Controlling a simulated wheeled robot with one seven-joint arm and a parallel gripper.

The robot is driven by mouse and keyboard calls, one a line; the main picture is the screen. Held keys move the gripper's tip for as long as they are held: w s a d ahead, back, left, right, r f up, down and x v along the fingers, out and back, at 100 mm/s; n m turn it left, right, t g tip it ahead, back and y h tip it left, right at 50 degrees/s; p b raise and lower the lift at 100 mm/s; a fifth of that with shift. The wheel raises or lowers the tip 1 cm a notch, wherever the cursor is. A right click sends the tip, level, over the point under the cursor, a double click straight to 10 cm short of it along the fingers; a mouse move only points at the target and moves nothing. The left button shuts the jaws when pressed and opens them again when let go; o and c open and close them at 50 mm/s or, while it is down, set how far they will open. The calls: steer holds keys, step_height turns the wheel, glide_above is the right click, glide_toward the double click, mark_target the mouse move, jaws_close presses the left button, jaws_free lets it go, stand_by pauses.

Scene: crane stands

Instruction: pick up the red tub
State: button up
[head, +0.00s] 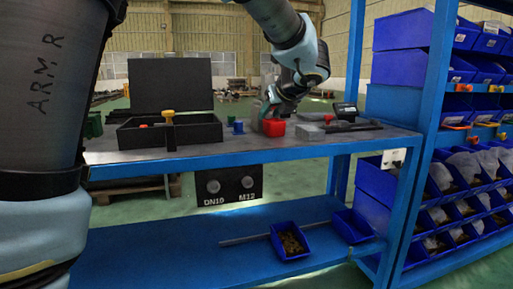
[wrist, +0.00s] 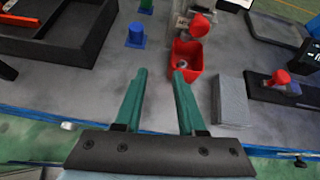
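The red tub (head: 273,127) stands on the grey bench top, near the middle of the bench in the head view. In the wrist view the red tub (wrist: 187,60) is open-topped, with a small grey ring-like item inside. My gripper (wrist: 158,72) has two green fingers spread apart with nothing between them. The right fingertip is close to the tub's near left side; I cannot tell whether it touches. In the head view my gripper (head: 270,108) is above and beside the tub, and its fingers are partly hidden.
A blue flanged piece (wrist: 135,37) stands left of the tub. A grey block (wrist: 233,101) lies to its right. A clear holder with a red knob (wrist: 200,25) is just behind it. A black open case (head: 197,131) is on the left; blue bin shelves (head: 459,170) stand right.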

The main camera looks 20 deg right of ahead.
mark_target(274, 127)
steer(key=shift+s+d+r+m+t, duration=0.1)
steer(key=shift+d+r+m+t, duration=0.15)
steer(key=shift+d+m, duration=0.4)
steer(key=shift+w+d+r, duration=0.15)
steer(key=shift+w+d, duration=0.05)
steer(key=shift+d, duration=0.1)
steer(key=b+x, duration=0.1)
steer(key=x, duration=0.9)
steer(key=shift+w+d, duration=0.2)
jaws_close()
stand_by(0.4)
